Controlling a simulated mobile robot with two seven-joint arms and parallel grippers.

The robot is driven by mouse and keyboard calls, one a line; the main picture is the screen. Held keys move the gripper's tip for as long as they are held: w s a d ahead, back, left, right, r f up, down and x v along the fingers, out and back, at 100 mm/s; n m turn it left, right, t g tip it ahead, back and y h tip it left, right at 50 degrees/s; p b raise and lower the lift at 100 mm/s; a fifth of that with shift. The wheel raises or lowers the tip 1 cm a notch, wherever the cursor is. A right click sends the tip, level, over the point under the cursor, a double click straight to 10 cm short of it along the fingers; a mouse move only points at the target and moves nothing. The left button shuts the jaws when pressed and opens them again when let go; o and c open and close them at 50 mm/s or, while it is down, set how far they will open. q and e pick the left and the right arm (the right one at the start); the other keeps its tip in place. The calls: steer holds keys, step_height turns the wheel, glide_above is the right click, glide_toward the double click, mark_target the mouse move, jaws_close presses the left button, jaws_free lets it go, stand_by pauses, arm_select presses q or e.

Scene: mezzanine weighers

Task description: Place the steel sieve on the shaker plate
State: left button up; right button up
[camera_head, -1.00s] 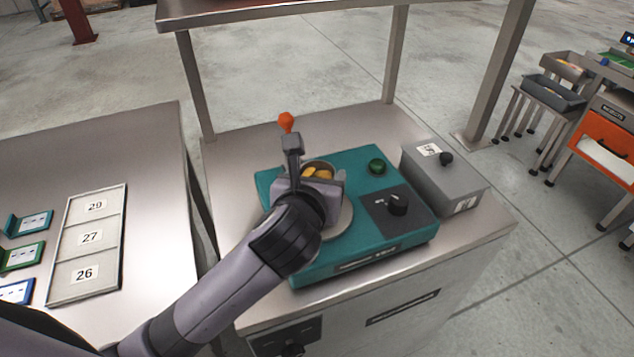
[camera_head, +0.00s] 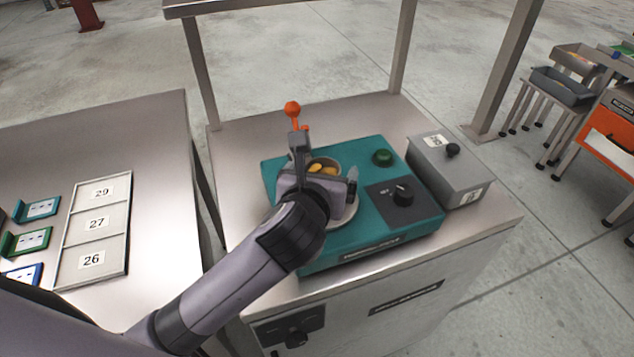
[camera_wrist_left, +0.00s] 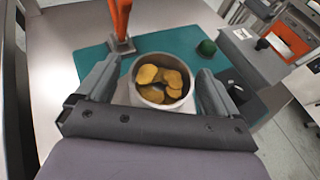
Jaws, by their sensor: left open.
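The steel sieve (camera_head: 333,163) is a round, open-topped metal vessel with several yellow-brown pieces in it. It also shows in the wrist view (camera_wrist_left: 163,95). It appears to stand upright on the pale shaker plate (camera_head: 346,214) of the teal shaker (camera_head: 330,257); my gripper and arm hide most of its base and the plate. My left gripper (camera_head: 326,166) is open around the sieve. In the wrist view its fingers (camera_wrist_left: 159,78) lie on either side of the sieve, with visible gaps. My right gripper is not in view.
An orange-knobbed lever (camera_head: 293,110) rises just behind the sieve. A green button (camera_head: 382,157) and black knob (camera_head: 402,195) are on the shaker, with a grey box (camera_head: 446,172) to the right. A numbered tray (camera_head: 97,222) lies on the left table.

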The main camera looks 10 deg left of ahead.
arm_select(q)
steer(key=v, duration=1.1)
steer(key=shift+s, duration=0.4)
steer(key=shift+r, duration=0.15)
